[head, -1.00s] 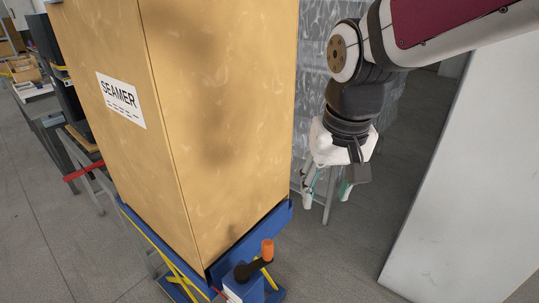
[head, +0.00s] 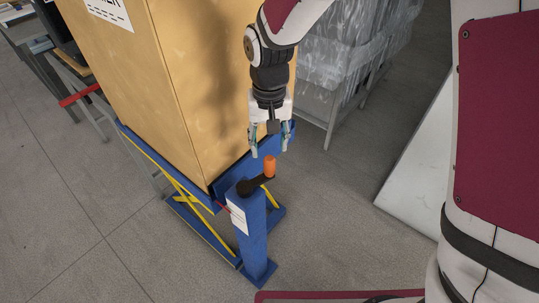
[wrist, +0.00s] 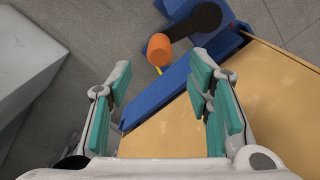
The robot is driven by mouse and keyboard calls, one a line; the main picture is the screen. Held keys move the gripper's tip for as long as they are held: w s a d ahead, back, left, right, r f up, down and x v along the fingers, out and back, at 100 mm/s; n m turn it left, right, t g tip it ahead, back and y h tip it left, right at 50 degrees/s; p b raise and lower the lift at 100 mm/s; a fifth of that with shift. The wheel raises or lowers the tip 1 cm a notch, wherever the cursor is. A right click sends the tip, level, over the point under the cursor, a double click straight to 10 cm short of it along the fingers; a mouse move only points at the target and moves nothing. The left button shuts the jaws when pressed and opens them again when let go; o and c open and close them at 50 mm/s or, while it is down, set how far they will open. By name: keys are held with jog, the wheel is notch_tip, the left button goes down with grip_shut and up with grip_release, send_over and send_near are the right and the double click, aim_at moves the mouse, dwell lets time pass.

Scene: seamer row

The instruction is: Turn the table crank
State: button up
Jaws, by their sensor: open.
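The table crank (head: 255,184) is a black arm with an upright orange handle (head: 270,166), on top of a blue post (head: 254,232) beside the blue lift table (head: 233,168). My gripper (head: 269,152) points down just above and behind the orange handle, its fingers apart and empty. In the wrist view the orange handle (wrist: 159,48) and black crank arm (wrist: 196,22) lie beyond the fingertips, at the top.
A tall tan box (head: 175,85) labelled seamer stands on the lift table, close to my gripper. A plastic-wrapped grey stack (head: 350,60) stands behind. A pale panel (head: 415,180) is at right. The floor in front of the post is clear.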

aim_at(269, 158)
notch_tip(269, 158, down, 7)
jog(key=shift+f, duration=0.1)
jog(key=shift+c, duration=0.5)
grip_shut()
